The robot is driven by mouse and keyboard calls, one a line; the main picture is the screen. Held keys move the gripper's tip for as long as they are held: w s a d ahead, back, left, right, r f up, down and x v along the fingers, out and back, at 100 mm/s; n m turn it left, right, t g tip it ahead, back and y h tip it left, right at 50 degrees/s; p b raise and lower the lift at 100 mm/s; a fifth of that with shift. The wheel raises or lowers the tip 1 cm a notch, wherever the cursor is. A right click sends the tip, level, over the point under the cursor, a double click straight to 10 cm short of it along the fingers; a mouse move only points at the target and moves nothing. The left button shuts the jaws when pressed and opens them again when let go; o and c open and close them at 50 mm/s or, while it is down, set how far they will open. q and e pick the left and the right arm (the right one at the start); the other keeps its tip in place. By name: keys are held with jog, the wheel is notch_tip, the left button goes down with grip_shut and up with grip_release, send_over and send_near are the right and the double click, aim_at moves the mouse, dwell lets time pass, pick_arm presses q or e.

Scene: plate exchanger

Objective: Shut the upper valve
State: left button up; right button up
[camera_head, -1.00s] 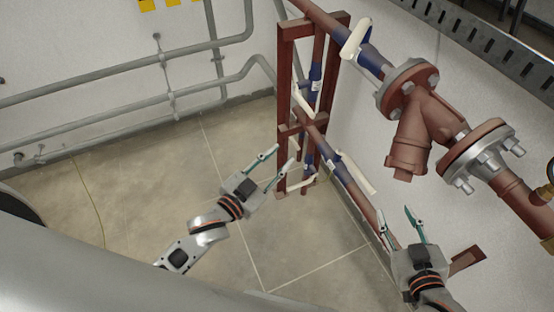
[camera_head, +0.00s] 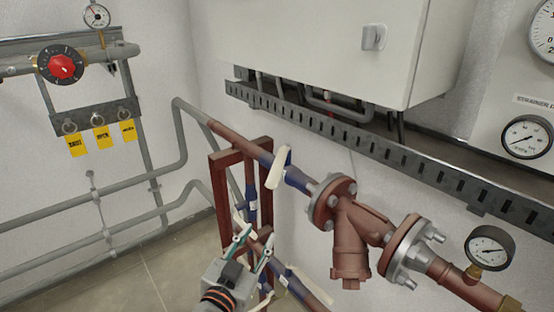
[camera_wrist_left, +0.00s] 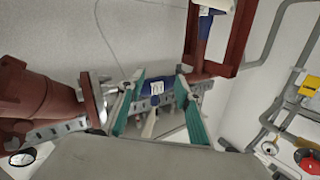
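The upper valve (camera_head: 297,180) is a blue body on the upper red-brown pipe. Its cream lever handle (camera_head: 278,167) slants steeply across the pipe at the valve's left end. My left gripper (camera_head: 258,235) is below and left of this handle in the head view, apart from it, its teal fingers spread and empty. In the left wrist view the gripper (camera_wrist_left: 161,76) is open, with a blue valve body (camera_wrist_left: 156,87) and part of a cream handle (camera_wrist_left: 150,123) seen between the fingers. My right gripper is out of view.
A red-brown frame (camera_head: 226,200) supports the pipes, with lower blue valves and cream handles near my gripper. A flanged strainer (camera_head: 350,240) is right of the upper valve. A slotted metal tray (camera_head: 370,155) and cabinet (camera_head: 310,45) are above.

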aim_at(271, 183)
pick_arm(q)
jog(key=d+r+n, duration=0.1)
jog(key=r, duration=0.5)
jog(key=d+r+n+t+y+p, duration=0.1)
jog(key=r, duration=0.5)
jog(key=d+r+n+y, duration=0.1)
jog(key=d+r, duration=0.1)
jog(key=r, duration=0.4)
jog(key=shift+s+n, duration=0.3)
jog(key=shift+s, duration=0.05)
jog(key=shift+w+d+r+p, duration=0.1)
jog(key=shift+w+p, duration=0.2)
jog(key=shift+w, duration=0.2)
jog(key=x, duration=0.6)
jog(key=shift+w+p, duration=0.35)
jog(key=shift+w, duration=0.1)
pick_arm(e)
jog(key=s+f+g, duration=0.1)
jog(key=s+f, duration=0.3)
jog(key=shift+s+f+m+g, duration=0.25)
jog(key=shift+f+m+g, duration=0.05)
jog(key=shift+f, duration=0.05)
pick_arm(q)
jog(key=shift+c, duration=0.4)
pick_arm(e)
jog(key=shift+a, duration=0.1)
pick_arm(q)
grip_shut()
